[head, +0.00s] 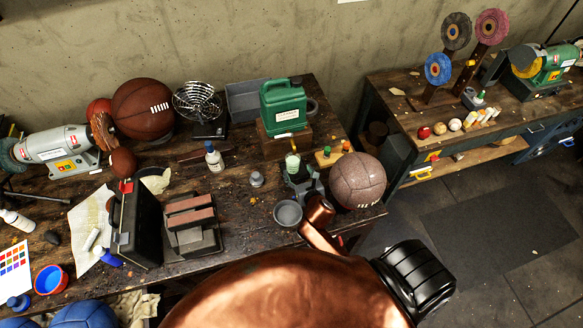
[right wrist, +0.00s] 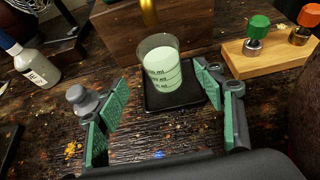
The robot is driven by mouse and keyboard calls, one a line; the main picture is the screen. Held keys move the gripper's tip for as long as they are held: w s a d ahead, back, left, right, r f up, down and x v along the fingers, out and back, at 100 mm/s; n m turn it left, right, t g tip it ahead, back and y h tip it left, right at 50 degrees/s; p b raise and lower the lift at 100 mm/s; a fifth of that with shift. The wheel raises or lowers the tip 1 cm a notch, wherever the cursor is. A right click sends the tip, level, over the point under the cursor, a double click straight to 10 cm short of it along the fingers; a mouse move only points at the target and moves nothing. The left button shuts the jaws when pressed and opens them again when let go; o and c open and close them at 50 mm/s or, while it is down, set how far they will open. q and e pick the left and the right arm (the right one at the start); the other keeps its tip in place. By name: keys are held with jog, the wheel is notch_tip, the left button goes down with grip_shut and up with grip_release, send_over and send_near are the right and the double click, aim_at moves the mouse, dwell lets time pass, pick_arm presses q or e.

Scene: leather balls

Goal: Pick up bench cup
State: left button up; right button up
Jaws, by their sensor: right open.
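The bench cup (right wrist: 159,65) is a clear beaker with dark graduation marks and pale green contents. It stands upright on a small black tray (right wrist: 190,98) in the right wrist view. In the head view the cup (head: 292,163) is small and partly hidden by my right gripper (head: 301,180). In the right wrist view my right gripper (right wrist: 160,105) is open, its green-padded fingers apart. The cup stands just beyond the fingertips, roughly centred between them, with no visible contact. My left gripper is not in view.
A grey knobbed weight (right wrist: 82,99) stands close by the left finger. A white bottle (right wrist: 35,68) is farther left. A wooden block with green and orange knobs (right wrist: 268,58) stands right of the cup. A brown ball (head: 357,181) lies right of my gripper; a green canister (head: 283,106) stands behind.

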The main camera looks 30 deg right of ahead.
aim_at(295, 168)
jog(key=shift+f+b, duration=0.6)
jog(key=shift+f, duration=0.35)
jog(key=shift+w+f, duration=0.15)
jog(key=shift+w, duration=0.05)
jog(key=x, duration=0.7)
jog(key=shift+d+f, duration=0.15)
jog(key=shift+f, duration=0.1)
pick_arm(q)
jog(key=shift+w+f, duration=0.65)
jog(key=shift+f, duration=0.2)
pick_arm(e)
jog(key=shift+r, duration=0.1)
jog(key=shift+c, duration=0.5)
jog(key=c, duration=1.3)
jog(key=shift+c, duration=0.6)
jog(key=shift+r, duration=0.25)
